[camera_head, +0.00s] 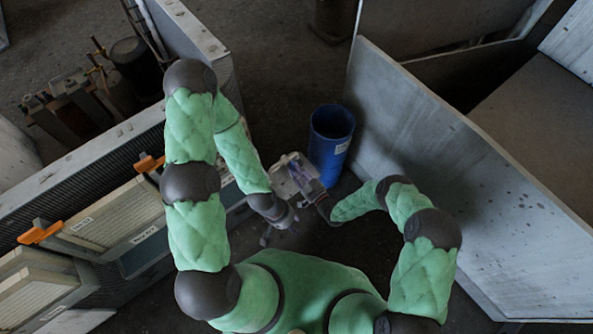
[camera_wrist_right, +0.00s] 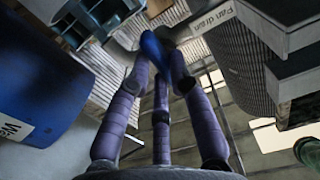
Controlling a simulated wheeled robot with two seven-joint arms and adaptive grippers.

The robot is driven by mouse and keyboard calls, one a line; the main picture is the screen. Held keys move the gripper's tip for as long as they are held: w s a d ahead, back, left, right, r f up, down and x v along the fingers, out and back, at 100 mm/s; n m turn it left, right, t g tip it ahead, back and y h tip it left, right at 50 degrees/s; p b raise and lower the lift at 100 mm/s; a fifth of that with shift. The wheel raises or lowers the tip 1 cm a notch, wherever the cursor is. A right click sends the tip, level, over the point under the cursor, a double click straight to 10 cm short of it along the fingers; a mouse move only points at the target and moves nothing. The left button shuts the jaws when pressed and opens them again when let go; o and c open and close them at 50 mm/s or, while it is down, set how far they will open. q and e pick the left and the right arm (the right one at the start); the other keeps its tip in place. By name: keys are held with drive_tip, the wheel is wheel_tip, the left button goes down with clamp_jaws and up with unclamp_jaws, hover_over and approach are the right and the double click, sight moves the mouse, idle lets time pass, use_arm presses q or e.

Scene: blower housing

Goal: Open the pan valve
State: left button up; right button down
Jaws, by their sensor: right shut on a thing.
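In the right wrist view, the purple fingers of my right gripper (camera_wrist_right: 158,62) are closed together on a blue handle (camera_wrist_right: 152,45), which I take to be the pan valve's. A plate labelled "Pan drain" (camera_wrist_right: 207,17) is just beyond it on the right. In the head view, my right gripper (camera_head: 300,178) is at a small grey fixture (camera_head: 287,163) beside a blue bin; the valve itself is hidden there. My left gripper (camera_head: 283,220) is just below it, dark and small; its finger opening is unclear.
The blue bin (camera_head: 331,135) stands close behind my right gripper and fills the left of the wrist view (camera_wrist_right: 55,70). A tall grey panel (camera_head: 430,130) rises on the right. Filter units with orange handles (camera_head: 40,233) line the left. Dark floor lies open behind the bin.

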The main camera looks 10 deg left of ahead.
idle(0.4)
drive_tip(key=c, duration=1.1)
unclamp_jaws()
drive_tip(key=shift+d, duration=0.1)
drive_tip(key=v, duration=1.2)
